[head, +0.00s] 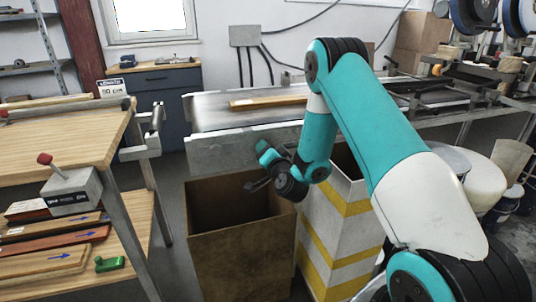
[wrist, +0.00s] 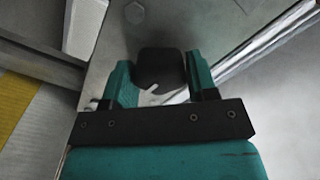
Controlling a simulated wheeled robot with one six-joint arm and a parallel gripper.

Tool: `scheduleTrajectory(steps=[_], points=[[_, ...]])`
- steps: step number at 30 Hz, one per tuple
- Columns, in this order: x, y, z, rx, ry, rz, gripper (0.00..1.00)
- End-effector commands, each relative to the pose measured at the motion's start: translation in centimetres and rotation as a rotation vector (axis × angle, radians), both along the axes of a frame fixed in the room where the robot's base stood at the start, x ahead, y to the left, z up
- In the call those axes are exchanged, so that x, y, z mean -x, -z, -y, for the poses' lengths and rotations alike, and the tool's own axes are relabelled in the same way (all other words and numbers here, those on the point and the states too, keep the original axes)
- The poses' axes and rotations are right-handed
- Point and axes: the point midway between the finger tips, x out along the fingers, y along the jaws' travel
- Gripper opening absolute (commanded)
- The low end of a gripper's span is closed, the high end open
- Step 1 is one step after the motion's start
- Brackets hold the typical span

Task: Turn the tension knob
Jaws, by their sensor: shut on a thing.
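The tension knob (wrist: 160,68) is a dark, rounded knob on a grey metal plate in the wrist view. My gripper (wrist: 160,80) has one teal finger on each side of it and is shut on it. A small white mark shows at the knob's lower edge. In the head view, my gripper (head: 264,151) is at the front side panel of the conveyor (head: 222,152). The knob is hidden there behind my gripper and wrist.
An open brown bin (head: 240,255) stands below my gripper. A white bin with yellow stripes (head: 335,235) stands to its right. A wooden board (head: 268,101) lies on the belt. A wooden workbench (head: 65,145) is at the left, with some floor between it and the brown bin.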

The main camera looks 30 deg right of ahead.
Motion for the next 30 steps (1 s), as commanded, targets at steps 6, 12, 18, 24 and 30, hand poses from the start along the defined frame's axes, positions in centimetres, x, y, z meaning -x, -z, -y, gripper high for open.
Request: scheduleTrajectory(steps=[6, 12, 18, 24, 30], points=[[0.07, 0.05, -0.03, -0.03, 0.0, 0.006, 0.29], [0.07, 0.04, -0.03, -0.031, 0.0, 0.006, 0.29], [0.07, 0.05, -0.03, -0.03, 0.0, 0.006, 0.66], [0.03, 0.03, -0.02, -0.029, 0.0, 0.007, 0.78], [0.16, 0.1, -0.19, -0.028, -0.001, 0.007, 0.78]])
